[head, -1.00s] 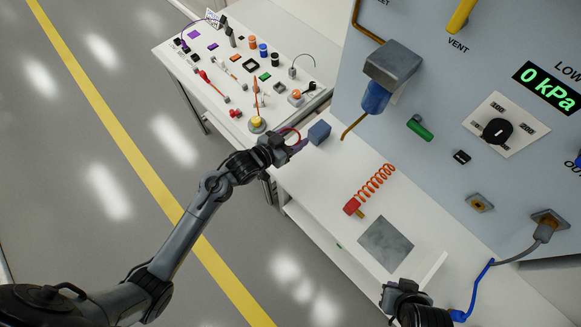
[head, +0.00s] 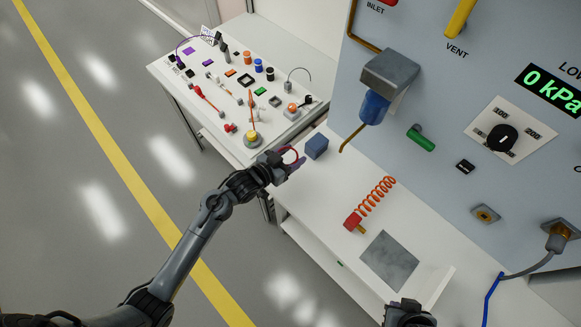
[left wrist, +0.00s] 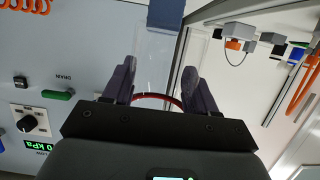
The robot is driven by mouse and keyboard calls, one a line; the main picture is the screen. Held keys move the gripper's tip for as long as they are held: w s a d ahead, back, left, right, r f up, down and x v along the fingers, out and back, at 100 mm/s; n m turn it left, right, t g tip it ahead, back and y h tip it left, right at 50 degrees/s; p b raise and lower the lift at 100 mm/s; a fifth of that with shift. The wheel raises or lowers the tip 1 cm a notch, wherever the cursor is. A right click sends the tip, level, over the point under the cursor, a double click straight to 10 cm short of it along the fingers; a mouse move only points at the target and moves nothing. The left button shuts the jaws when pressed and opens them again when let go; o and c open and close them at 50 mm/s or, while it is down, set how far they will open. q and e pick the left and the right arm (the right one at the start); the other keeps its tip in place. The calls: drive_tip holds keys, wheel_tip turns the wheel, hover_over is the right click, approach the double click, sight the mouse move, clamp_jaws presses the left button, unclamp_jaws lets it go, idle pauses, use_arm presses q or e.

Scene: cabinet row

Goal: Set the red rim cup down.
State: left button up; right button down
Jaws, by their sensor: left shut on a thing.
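The red rim cup (head: 291,151) is a clear cup with a red ring at its rim. My left gripper (head: 285,166) is shut on it near the left edge of the white bench (head: 330,190), just left of a blue block (head: 317,146). In the left wrist view the red rim (left wrist: 158,97) curves between the two dark fingers (left wrist: 158,72), and the clear body is hard to make out. I cannot tell how high the cup is above the bench. My right gripper (head: 408,314) shows only in part at the bottom edge, with its fingers unclear.
A red fitting with an orange coiled hose (head: 375,197) and a grey plate (head: 389,261) lie on the bench. A blue filter bowl (head: 374,107) hangs from the panel behind, with a brass tube below it. Another table (head: 222,120) with many small parts stands beyond.

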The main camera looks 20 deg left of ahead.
use_arm(q)
drive_tip(key=shift+f, duration=2.8)
drive_tip(key=shift+f+b, duration=0.2)
drive_tip(key=shift+b, duration=0.1)
drive_tip(key=o, duration=1.1)
drive_tip(key=shift+c, duration=0.2)
